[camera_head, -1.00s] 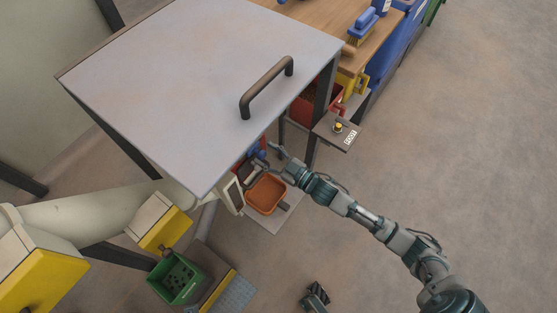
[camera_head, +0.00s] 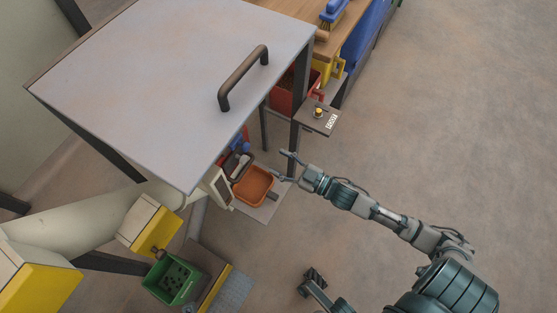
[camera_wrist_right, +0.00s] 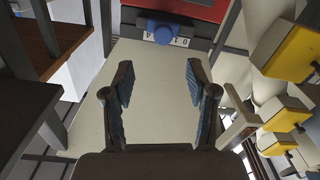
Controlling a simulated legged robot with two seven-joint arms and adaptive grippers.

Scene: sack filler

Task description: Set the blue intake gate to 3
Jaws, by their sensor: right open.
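The blue intake gate knob (camera_wrist_right: 163,32) sits on a pale scale strip with black digits below a red panel in the right wrist view. The 1 and 0 show on its right and a 4 on its left; its exact setting cannot be read. In the head view, blue parts (camera_head: 238,146) show under the grey lid's edge. My right gripper (camera_head: 282,165) is open and empty, to the right of them and apart. In the wrist view its fingers (camera_wrist_right: 158,85) are spread, with the knob beyond them. My left gripper (camera_head: 314,281) shows dark and small at the bottom; its jaws are unclear.
An orange tray (camera_head: 253,202) lies below the machine, close to my right gripper. The grey lid (camera_head: 150,80) with a dark handle overhangs the blue parts. A small shelf with a yellow button (camera_head: 318,112) juts out above. The floor at right is clear.

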